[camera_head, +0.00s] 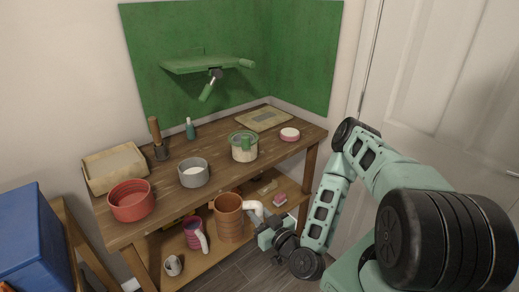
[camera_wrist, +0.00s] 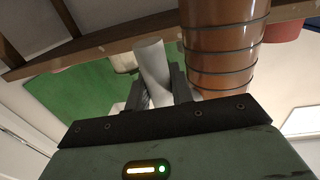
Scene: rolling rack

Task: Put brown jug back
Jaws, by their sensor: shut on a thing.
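The brown jug (camera_head: 229,220) is a ribbed brown cylinder with a pale handle (camera_head: 254,207) on its right side. In the head view it is upright in front of the wooden bench, its rim near the height of the bench's front edge. My gripper (camera_head: 266,233) is at the right of the jug, shut on the handle. In the wrist view the fingers (camera_wrist: 160,92) close around the white handle (camera_wrist: 152,62), and the jug's brown body (camera_wrist: 224,45) is just to the right. I cannot tell whether the jug touches the lower shelf (camera_head: 207,262).
The bench top (camera_head: 225,177) holds a red pot (camera_head: 131,205), a grey pot (camera_head: 194,177), a lidded jar (camera_head: 244,151) and a tray (camera_head: 113,170). A purple mug (camera_head: 193,235) and a small white mug (camera_head: 172,265) stand on the lower shelf. A blue box (camera_head: 34,240) is at left.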

